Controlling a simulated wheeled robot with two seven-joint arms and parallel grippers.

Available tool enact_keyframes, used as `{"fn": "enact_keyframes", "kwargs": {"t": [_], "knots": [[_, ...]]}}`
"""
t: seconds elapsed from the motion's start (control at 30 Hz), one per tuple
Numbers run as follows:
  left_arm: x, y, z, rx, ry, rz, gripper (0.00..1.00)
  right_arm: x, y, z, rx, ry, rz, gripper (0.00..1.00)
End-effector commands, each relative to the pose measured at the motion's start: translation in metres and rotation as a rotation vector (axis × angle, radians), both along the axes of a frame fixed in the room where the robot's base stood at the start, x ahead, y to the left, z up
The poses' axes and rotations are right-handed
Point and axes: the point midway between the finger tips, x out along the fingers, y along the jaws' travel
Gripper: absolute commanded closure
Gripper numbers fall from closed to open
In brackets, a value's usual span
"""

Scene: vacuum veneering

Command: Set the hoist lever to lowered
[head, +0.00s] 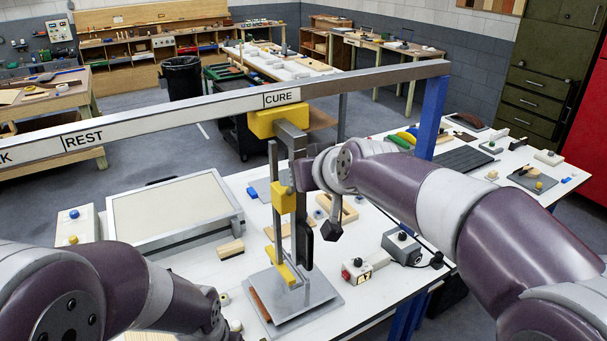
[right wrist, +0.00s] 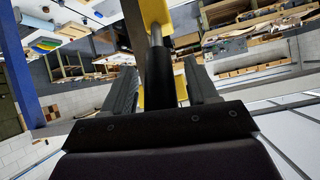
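The hoist has a yellow trolley (head: 275,122) on the overhead beam at the CURE label, with a grey mast and a yellow carriage (head: 284,200) below. Its yellow foot is low, over a grey plate (head: 330,304) with a brown sheet. My right gripper (head: 310,175) is beside the mast. In the right wrist view, the hoist lever's black grip (right wrist: 160,80) stands between the two open fingers (right wrist: 161,62), with gaps visible on both sides.
The beam (head: 200,112) runs across above the white table, with a blue post (head: 432,115) at its right end. A framed pale press bed (head: 172,208) lies left of the hoist. A grey box with a black knob (head: 402,247) and a red-button switch (head: 357,270) stand to the right.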

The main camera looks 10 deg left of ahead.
Motion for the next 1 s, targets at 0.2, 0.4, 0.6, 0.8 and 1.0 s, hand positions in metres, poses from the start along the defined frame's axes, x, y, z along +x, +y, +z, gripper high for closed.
{"fn": "enact_keyframes", "kwargs": {"t": [0.2,0.4,0.6,0.8,1.0], "knots": [[0.000,0.000,0.000,0.000,0.000,0.000,0.61,0.000,0.000,0.000,0.000,-0.001,0.000,0.43],[0.000,0.000,-0.017,0.000,0.000,0.000,0.61,-0.017,-0.011,0.009,0.003,-0.005,-0.001,0.43],[0.000,0.000,-0.044,0.000,0.000,0.000,0.61,-0.057,-0.037,0.038,0.003,-0.008,-0.001,0.43],[0.000,0.000,-0.054,0.000,0.000,0.000,0.61,-0.084,-0.054,0.061,0.002,-0.003,0.000,0.43],[0.000,0.000,-0.055,0.000,0.000,0.000,0.61,-0.091,-0.058,0.069,0.000,0.000,0.000,0.43]]}}
